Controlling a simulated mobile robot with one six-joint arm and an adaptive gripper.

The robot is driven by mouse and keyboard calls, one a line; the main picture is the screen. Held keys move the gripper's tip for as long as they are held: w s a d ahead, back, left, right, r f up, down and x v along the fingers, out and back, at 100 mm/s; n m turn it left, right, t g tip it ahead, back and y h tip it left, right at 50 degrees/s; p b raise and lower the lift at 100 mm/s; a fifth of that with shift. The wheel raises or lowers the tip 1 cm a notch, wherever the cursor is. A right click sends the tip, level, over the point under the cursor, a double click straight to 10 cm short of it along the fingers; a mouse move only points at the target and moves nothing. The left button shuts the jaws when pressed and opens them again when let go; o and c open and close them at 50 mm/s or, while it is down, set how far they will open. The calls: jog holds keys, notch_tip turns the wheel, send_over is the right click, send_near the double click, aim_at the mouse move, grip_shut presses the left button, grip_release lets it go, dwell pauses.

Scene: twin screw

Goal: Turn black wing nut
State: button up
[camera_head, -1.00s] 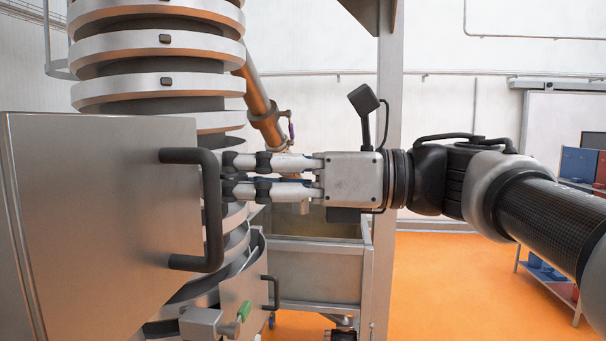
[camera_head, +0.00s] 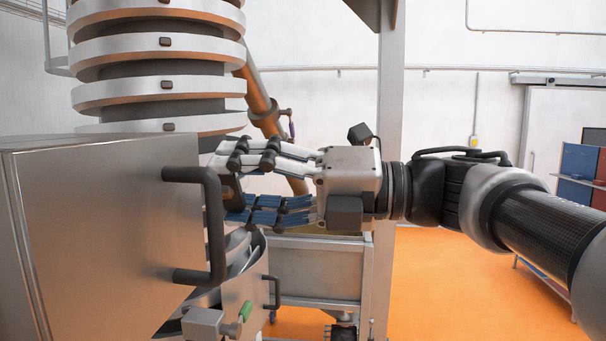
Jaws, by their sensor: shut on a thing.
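My gripper (camera_head: 230,188) reaches in from the right, level, with its fingertips just behind the black handle of the steel door. Its fingers are shut on a small dark part between the tips, the black wing nut (camera_head: 232,187), of which only a little shows. The handle and the fingers hide the rest, so its angle is hard to tell. The gripper is rolled so that the blue inner pads of the lower fingers face the camera.
The steel door or box (camera_head: 110,225) with its black bar handle (camera_head: 214,225) fills the left, close to my fingertips. A ringed silver column (camera_head: 160,90) rises behind. A steel bin (camera_head: 318,270) and an upright post (camera_head: 390,120) stand beyond. A green-tipped lever (camera_head: 245,310) sits below.

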jog(key=m+p, duration=0.9)
jog(key=m, duration=0.4)
jog(key=shift+f+p, duration=0.1)
jog(key=shift+p, duration=0.25)
jog(key=shift+s+f+m+p, duration=0.1)
jog(key=shift+f+m+p, duration=0.05)
jog(key=shift+m+p, duration=1)
jog(key=shift+m, duration=0.35)
jog(key=shift+f, duration=0.1)
jog(key=o, duration=1)
jog(key=shift+o, duration=0.2)
